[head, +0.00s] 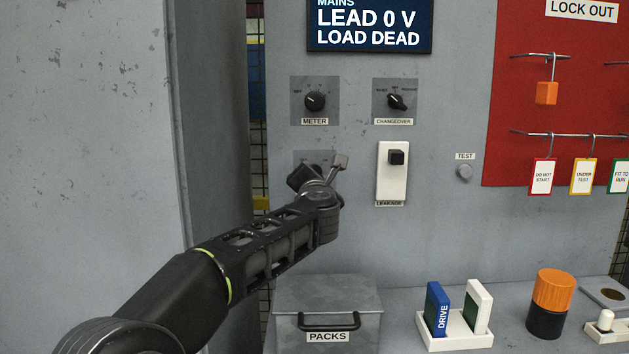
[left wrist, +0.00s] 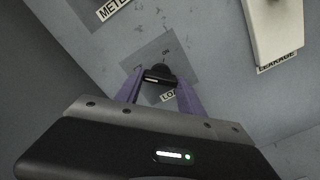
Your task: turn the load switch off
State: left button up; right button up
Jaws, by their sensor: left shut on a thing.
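The load switch is a black knob (left wrist: 159,72) on a grey square plate (left wrist: 183,72) on the cabinet front. In the left wrist view, "ON" is printed on the plate and a label beginning "LO" is partly hidden by my fingers. My left gripper (left wrist: 160,86) is shut on the knob, with a purple finger on each side. In the head view, my left wrist covers the knob and most of its plate (head: 313,156). I cannot tell exactly where the knob points. The display (head: 369,25) reads "LEAD 0 V, LOAD DEAD". My right gripper is not in view.
The meter knob (head: 315,101) is above the load switch and the changeover knob (head: 397,101) is up to the right. The white leakage unit (head: 393,185) is close on the right. Below are the packs box (head: 328,300) and a shelf with the blue drive block (head: 436,308).

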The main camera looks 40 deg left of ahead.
pick_arm(q)
jog(key=shift+f, duration=0.1)
jog(key=o, duration=1.4)
jog(key=shift+c, duration=0.2)
jog(key=shift+s+d, duration=0.1)
jog(key=b+v, duration=0.1)
jog(key=v, duration=0.6)
jog(key=shift+s+d, duration=0.15)
jog(key=shift+s, duration=0.1)
